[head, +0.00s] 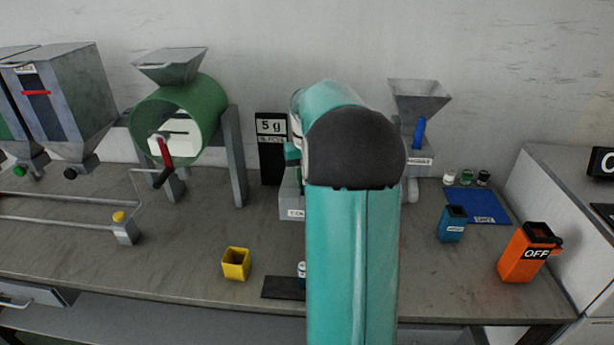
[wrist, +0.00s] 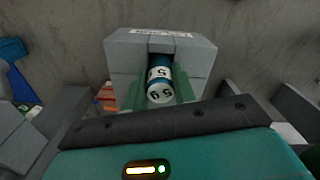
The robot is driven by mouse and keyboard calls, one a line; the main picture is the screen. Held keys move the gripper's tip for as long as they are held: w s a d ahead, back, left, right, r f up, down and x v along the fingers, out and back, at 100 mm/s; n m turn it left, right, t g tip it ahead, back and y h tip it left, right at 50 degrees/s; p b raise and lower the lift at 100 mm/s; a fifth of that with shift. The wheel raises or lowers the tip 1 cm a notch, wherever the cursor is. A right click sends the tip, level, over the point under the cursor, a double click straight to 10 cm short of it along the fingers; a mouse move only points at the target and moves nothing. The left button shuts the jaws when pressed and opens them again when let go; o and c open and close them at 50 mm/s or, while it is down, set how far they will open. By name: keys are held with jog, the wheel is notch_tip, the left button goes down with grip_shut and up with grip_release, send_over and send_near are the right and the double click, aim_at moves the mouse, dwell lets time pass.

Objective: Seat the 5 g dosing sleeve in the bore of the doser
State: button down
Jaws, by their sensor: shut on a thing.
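In the wrist view, the dosing sleeve (wrist: 159,82) is a small white and blue cylinder marked 5 g. My gripper (wrist: 160,92) has its green fingers shut on either side of it. The sleeve's far end is against or inside the notch of a grey block (wrist: 126,55) with a white label, which looks like the doser. I cannot tell how deep the sleeve sits, and the bore is hidden. In the head view my arm hides the gripper and sleeve; part of a grey labelled block (head: 291,207) shows left of it.
A black 5 g sign (head: 272,165) stands behind. A yellow cup (head: 236,264) and a dark mat (head: 280,288) with a small white-blue piece (head: 301,269) lie in front. To the right are a blue cup (head: 452,225), a blue mat (head: 485,207), several small cylinders and an orange bin (head: 522,258).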

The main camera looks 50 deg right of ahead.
jog(key=shift+f, duration=0.9)
jog(key=c, duration=1.1)
grip_release()
jog(key=shift+o, duration=0.2)
notch_tip(320, 180, up, 14)
